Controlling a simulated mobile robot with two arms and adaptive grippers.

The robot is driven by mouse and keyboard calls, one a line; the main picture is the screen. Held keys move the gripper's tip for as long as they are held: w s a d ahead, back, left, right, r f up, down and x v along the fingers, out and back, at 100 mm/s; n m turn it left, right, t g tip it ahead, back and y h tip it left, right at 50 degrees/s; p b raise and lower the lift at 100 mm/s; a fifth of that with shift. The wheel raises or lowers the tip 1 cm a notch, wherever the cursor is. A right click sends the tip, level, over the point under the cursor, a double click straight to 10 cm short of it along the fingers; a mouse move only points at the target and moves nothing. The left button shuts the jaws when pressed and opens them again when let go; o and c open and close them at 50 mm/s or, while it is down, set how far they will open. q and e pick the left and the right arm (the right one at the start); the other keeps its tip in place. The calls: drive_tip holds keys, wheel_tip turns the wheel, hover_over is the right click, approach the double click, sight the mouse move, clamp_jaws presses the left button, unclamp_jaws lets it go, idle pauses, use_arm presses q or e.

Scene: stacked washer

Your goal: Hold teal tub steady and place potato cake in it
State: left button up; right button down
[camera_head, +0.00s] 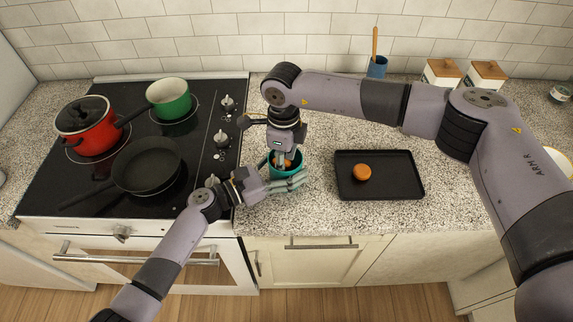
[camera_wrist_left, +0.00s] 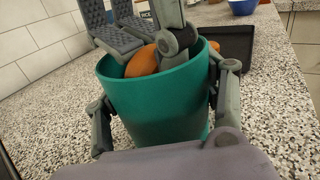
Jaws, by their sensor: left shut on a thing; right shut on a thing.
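The teal tub (camera_head: 272,171) stands on the speckled counter just right of the stove. My left gripper (camera_head: 288,183) is shut around the tub, with its fingers on either side of the wall in the left wrist view (camera_wrist_left: 160,125). My right gripper (camera_head: 283,155) points down into the tub's mouth and is shut on an orange-brown potato cake (camera_wrist_left: 143,62). The cake is inside the rim, tilted against the right gripper's finger; its lower part is hidden by the tub wall. Another potato cake (camera_head: 362,173) lies on the black tray (camera_head: 400,187) to the right.
The stove holds a red pot (camera_head: 88,130), a green pot (camera_head: 172,105) and a black pan (camera_head: 147,163). A blue utensil cup (camera_head: 377,68) and two wooden-lidded canisters (camera_head: 442,73) stand at the back wall. Counter between tub and tray is clear.

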use_arm(q)
drive_tip(key=shift+f, duration=0.1)
use_arm(e)
drive_tip(key=c, duration=1.8)
unclamp_jaws()
drive_tip(key=shift+d+r, duration=0.15)
drive_tip(key=shift+c, duration=0.2)
use_arm(q)
drive_tip(key=shift+a+f, duration=0.1)
drive_tip(key=shift+f, duration=0.05)
use_arm(e)
drive_tip(key=o, duration=0.8)
drive_tip(key=shift+w+r, duration=0.1)
drive_tip(key=shift+r, duration=0.05)
drive_tip(key=shift+c, duration=0.2)
use_arm(q)
drive_tip(key=shift+f, duration=0.1)
use_arm(e)
drive_tip(key=shift+d+r, duration=0.1)
drive_tip(key=shift+r, duration=3.9)
use_arm(q)
drive_tip(key=o, duration=1.1)
drive_tip(key=shift+w, duration=0.1)
use_arm(e)
drive_tip(key=shift+f, duration=0.1)
use_arm(q)
drive_tip(key=shift+o, duration=0.8)
drive_tip(key=shift+r, duration=0.2)
